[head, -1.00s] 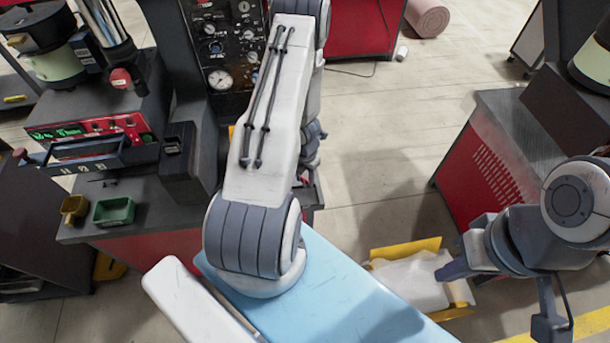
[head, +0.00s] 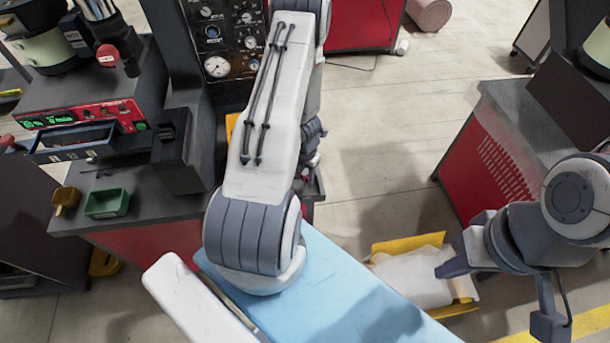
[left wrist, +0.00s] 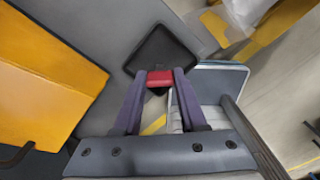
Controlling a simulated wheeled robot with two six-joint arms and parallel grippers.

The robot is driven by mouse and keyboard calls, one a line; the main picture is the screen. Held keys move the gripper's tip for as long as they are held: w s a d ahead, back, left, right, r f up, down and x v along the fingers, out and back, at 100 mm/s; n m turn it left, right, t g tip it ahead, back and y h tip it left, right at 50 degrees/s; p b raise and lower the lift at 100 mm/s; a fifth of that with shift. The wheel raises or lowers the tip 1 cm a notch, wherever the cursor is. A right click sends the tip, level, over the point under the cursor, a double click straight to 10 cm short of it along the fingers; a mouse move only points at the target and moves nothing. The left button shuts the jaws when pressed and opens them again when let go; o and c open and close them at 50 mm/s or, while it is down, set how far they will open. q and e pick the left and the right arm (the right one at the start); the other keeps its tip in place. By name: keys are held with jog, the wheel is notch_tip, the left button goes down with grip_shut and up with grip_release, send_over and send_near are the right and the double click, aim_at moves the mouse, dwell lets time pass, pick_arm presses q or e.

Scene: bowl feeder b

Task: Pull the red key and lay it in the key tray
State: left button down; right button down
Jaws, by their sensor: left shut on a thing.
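My left gripper (left wrist: 160,76) is shut on a small red block, the red key (left wrist: 160,80), in the left wrist view. Beyond the fingertips is a dark square tray with rounded corners (left wrist: 150,48), which looks like the key tray. I cannot tell whether the key touches it. In the head view my left forearm stands across the middle and hides the left gripper and the key. My right gripper (head: 454,266) is at the right of the head view, apart from the machines; its finger opening does not show clearly.
A machine with a lit red panel (head: 82,114), an open drawer (head: 75,145), a green bin (head: 107,203) and a yellow bin (head: 66,198) stands at left. A red cabinet (head: 480,160) is at right.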

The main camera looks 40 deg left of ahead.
pick_arm(q)
jog(key=shift+f+b, duration=0.55)
jog(key=shift+b, duration=0.05)
jog(key=shift+c, duration=1.9)
grip_release()
notch_tip(320, 180, up, 11)
jog(key=p, duration=1)
jog(key=shift+f+p, duration=0.2)
jog(key=shift+p, duration=0.1)
jog(key=shift+f, duration=0.1)
